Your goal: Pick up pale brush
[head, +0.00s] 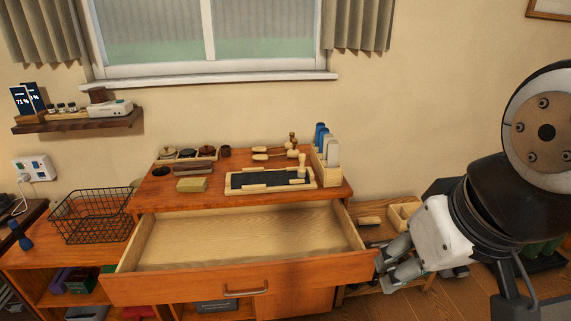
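A pale, yellowish block that looks like the pale brush (192,185) lies on the dresser top, left of centre near the front edge. A darker brown brush-like block (193,168) lies just behind it. Another small pale wooden piece (370,220) lies on the low bench at right; I cannot tell whether it is a brush. My gripper (381,274) is at the right, by the right front corner of the open drawer, well apart from the pale block. Its two fingers are spread and nothing shows between them.
The open, empty drawer (240,250) juts out below the dresser top. A dark-faced tray (270,181), pale mallet-like tools (273,154) and a box of upright bottles (325,158) fill the top's right side. A wire basket (92,218) stands left.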

